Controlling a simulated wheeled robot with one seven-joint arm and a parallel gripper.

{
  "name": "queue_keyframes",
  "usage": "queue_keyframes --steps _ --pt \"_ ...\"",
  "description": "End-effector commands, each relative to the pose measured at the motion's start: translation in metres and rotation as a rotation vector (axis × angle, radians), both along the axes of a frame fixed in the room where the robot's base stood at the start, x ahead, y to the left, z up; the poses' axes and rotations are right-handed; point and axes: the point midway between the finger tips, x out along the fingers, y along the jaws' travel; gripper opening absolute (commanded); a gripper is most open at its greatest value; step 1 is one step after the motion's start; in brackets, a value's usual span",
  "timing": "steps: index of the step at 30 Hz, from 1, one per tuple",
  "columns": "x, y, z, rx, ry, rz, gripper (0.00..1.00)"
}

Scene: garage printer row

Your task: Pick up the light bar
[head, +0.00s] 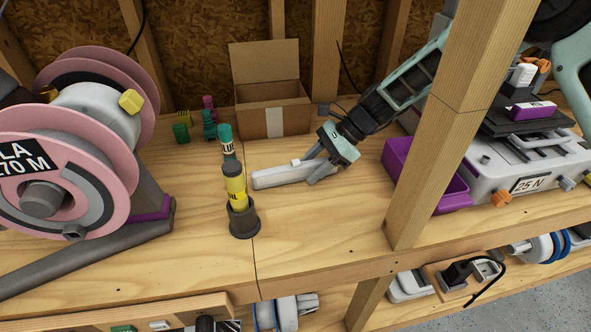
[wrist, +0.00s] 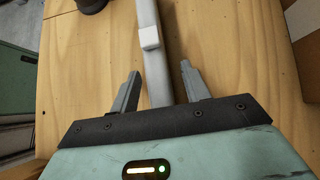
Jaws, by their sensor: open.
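The light bar (head: 283,175) is a pale grey bar with a small white block on top. In the wrist view the light bar (wrist: 155,60) runs between the two open fingers of my gripper (wrist: 160,85), with a gap on each side. The fingers do not appear to touch it. Its near end is hidden behind my gripper's body in the wrist view.
An open cardboard box (head: 272,108) is behind. A wooden post (head: 438,140) and a purple tray (head: 446,190) are on the right. A pink spool (head: 60,160) fills the left.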

Motion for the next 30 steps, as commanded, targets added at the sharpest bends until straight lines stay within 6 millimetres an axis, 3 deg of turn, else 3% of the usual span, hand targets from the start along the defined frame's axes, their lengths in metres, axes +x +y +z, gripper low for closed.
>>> queue_keyframes --steps 8,13,23,30 --pt "-0.001 0.002 -0.002 0.000 -0.002 -0.001 0.46" --pt "0.000 0.002 -0.002 0.000 -0.002 0.000 0.00" --pt "0.000 0.002 -0.001 0.000 -0.002 -0.001 0.00" --pt "0.000 0.002 0.018 0.000 -0.002 -0.001 0.00"
